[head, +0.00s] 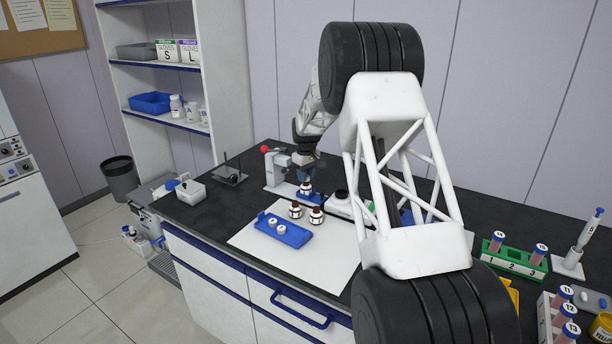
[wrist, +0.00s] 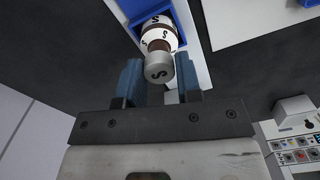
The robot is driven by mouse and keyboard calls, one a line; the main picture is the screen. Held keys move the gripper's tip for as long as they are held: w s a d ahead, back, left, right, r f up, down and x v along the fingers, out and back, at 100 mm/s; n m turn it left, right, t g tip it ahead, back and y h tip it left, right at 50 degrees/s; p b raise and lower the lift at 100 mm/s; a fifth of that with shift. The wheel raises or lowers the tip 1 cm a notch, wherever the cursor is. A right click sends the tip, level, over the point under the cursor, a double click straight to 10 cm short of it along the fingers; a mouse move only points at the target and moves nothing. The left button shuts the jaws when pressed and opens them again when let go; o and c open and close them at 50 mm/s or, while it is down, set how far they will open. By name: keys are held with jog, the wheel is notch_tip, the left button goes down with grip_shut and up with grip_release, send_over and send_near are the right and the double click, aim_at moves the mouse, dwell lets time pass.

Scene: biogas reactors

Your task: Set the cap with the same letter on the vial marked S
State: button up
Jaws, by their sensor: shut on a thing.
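My gripper (wrist: 160,66) is shut on a grey cap (wrist: 158,70) marked S, seen between its two blue fingers in the wrist view. Just beyond the cap is a white-labelled vial (wrist: 160,34) with a brown neck, also marked S, in a blue holder (wrist: 182,18). Cap and neck overlap in this view, so I cannot tell whether they touch. In the head view my gripper (head: 305,168) points down right above this vial (head: 306,189), which stands upright by the red-knobbed device (head: 275,170); the cap is hidden there.
Two more brown-necked vials (head: 295,210) (head: 317,215) stand on the white mat (head: 325,262). A blue tray (head: 290,236) there holds two pale caps (head: 277,226). A green tube rack (head: 516,262) stands to the right. The mat's front part is clear.

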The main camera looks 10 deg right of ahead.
jog(key=shift+f, duration=0.6)
dwell(1.0)
jog(key=o, duration=1.4)
jog(key=shift+c, duration=0.2)
jog(key=shift+r, duration=0.1)
jog(key=shift+r, duration=3.4)
jog(key=shift+r, duration=0.1)
